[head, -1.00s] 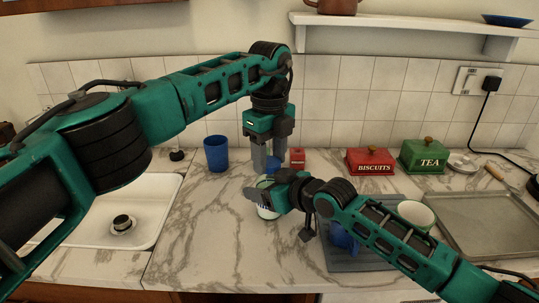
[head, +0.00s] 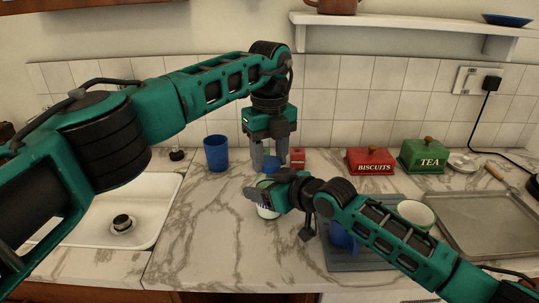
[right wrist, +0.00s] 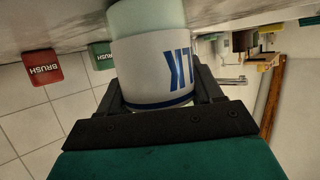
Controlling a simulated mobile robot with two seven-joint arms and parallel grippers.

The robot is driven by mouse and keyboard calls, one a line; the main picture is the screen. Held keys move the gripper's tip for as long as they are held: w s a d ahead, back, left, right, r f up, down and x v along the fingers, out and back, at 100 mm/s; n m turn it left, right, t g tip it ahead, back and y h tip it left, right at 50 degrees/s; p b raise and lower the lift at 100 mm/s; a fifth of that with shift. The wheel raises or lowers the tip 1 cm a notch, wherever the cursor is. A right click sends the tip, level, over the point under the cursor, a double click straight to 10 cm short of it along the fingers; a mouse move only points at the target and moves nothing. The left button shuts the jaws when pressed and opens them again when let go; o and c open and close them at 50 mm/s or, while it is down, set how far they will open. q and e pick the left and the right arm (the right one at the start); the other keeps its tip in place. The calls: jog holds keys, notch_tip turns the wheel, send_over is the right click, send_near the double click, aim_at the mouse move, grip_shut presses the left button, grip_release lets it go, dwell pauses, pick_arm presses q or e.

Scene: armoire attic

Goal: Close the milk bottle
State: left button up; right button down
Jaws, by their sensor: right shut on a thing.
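The milk bottle (head: 266,212) stands upright on the counter, mostly hidden behind my right gripper in the head view. The right wrist view shows its pale neck and white label with blue letters (right wrist: 155,68). My right gripper (head: 254,193) is shut around the bottle's side. A blue cap (head: 271,164) shows just above the bottle, below and between the fingers of my left gripper (head: 270,160). These fingers point down and stand apart. Whether the cap is seated on the mouth is hard to tell.
A blue cup (head: 217,153) stands left of the bottle by the sink (head: 110,215). A small red box (head: 297,157) is behind. Red biscuits (head: 371,162) and green tea (head: 424,156) containers stand right. A grey mat (head: 360,262) and metal tray (head: 490,225) lie in front.

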pick_arm(q)
jog(key=o, duration=0.4)
jog(key=shift+o, duration=0.2)
jog(key=shift+r, duration=2.25)
jog(key=o, duration=0.5)
pick_arm(e)
jog(key=shift+c, duration=0.5)
grip_release()
